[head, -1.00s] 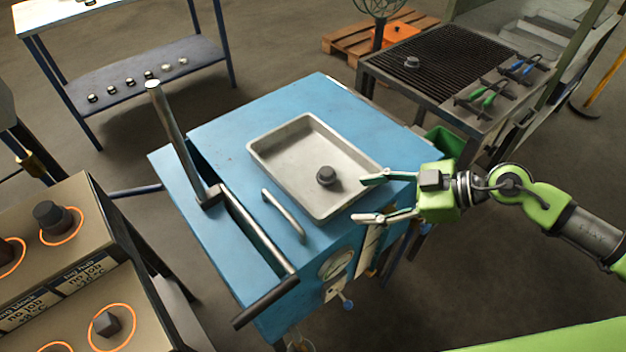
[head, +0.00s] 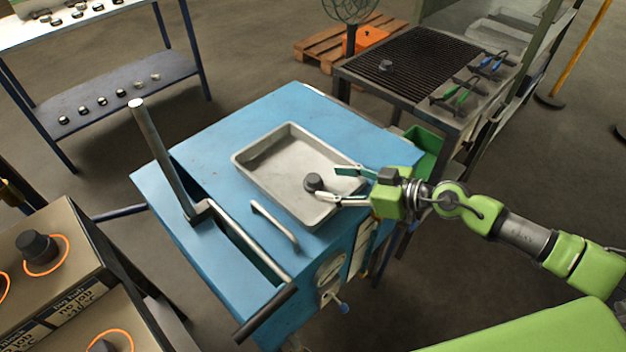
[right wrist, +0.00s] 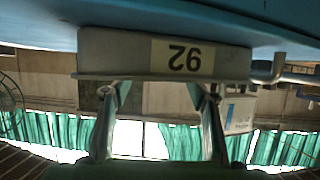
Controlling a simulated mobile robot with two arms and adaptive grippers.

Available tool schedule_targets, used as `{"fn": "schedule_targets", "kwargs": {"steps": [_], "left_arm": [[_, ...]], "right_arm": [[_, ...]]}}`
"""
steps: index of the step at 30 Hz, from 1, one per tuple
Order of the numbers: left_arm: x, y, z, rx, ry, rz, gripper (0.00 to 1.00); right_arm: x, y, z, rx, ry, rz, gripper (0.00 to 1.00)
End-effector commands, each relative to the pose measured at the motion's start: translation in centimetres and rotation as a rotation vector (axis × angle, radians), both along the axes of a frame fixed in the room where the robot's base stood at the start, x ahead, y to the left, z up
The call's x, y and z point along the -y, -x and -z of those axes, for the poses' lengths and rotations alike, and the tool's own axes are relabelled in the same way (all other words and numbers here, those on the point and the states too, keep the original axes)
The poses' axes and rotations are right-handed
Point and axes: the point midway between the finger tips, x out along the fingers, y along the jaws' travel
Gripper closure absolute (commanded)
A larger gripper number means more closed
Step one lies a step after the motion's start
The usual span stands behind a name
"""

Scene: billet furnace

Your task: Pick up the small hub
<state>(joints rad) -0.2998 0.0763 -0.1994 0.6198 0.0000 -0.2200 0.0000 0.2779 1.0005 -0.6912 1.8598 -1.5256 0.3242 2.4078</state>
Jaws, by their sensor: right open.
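A small dark hub (head: 313,182) sits in the front right part of the grey metal tray (head: 247,176), which lies on the blue cabinet. My right gripper (head: 328,185) is open and empty. It reaches in from the right over the tray's right edge, with its fingers close to the hub and pointing at it. Whether they touch the hub I cannot tell. In the right wrist view, the open fingers (right wrist: 158,90) show before the tray's end wall (right wrist: 120,52), which bears an upside-down "92" label. The hub does not show there. My left gripper is not in view.
Another small dark hub (head: 385,66) lies on the black grill (head: 420,62) at the back right, near tongs. A larger dark hub (head: 37,246) stands in an orange ring at left. The blue cabinet (head: 300,100) carries a handle (head: 275,226) and an upright post (head: 160,160).

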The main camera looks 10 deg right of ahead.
Motion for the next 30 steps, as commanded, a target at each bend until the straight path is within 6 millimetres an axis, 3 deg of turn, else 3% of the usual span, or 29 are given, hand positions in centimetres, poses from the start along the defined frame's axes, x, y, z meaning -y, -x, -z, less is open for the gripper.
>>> {"fn": "schedule_targets", "kwargs": {"steps": [8, 17, 26, 30], "left_arm": [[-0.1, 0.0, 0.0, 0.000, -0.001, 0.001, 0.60], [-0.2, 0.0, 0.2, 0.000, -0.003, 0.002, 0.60], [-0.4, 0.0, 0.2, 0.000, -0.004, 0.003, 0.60], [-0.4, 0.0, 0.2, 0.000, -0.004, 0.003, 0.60]], "right_arm": [[-1.4, -1.3, 0.7, 0.002, -0.001, 0.000, 0.47], [-4.3, -3.9, 2.3, 0.001, -0.001, 0.000, 0.47], [-4.6, -4.2, 2.6, 0.000, 0.003, -0.001, 0.47], [-4.6, -4.2, 2.6, 0.000, 0.001, 0.000, 0.80]]}}
